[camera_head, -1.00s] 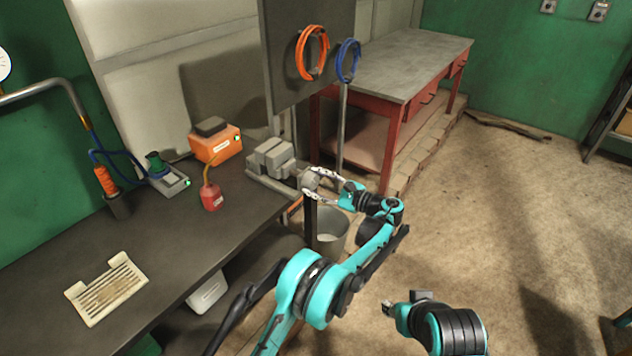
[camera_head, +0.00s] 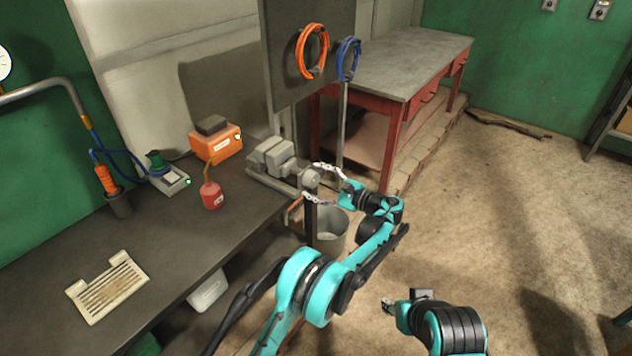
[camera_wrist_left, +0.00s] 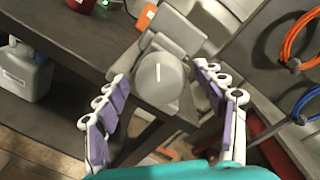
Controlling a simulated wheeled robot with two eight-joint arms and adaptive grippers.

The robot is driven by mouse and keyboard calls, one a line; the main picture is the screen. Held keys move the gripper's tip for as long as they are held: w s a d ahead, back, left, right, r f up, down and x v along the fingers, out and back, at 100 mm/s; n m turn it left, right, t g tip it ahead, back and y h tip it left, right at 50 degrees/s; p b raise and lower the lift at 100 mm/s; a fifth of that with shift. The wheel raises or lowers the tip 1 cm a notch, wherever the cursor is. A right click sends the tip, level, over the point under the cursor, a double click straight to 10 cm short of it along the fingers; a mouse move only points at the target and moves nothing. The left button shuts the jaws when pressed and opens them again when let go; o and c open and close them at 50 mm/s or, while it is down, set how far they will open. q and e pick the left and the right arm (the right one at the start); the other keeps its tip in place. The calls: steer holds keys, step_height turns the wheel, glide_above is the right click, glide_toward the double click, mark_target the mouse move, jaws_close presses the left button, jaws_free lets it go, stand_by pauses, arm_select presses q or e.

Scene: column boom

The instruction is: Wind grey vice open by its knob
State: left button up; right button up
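The grey vice (camera_head: 272,160) sits at the right end of the dark bench. Its round grey knob (camera_head: 311,178) faces my left arm, past the bench edge. In the left wrist view the knob (camera_wrist_left: 160,78) shows a white line on its face, nearly upright. My left gripper (camera_head: 323,184) is open, with one finger on each side of the knob; in the left wrist view the purple finger pads (camera_wrist_left: 164,112) stand clear of it. My right gripper (camera_head: 388,306) hangs low over the floor, away from the vice; its finger opening cannot be made out.
A red oil can (camera_head: 212,195), an orange box (camera_head: 217,143) and a slatted tray (camera_head: 107,289) are on the bench (camera_head: 150,235). A grey bucket (camera_head: 330,232) stands below the vice end. A panel with hanging hoses (camera_head: 313,52) rises behind the vice.

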arm_select(q)
steer(key=shift+d, duration=0.1)
steer(key=v, duration=1.2)
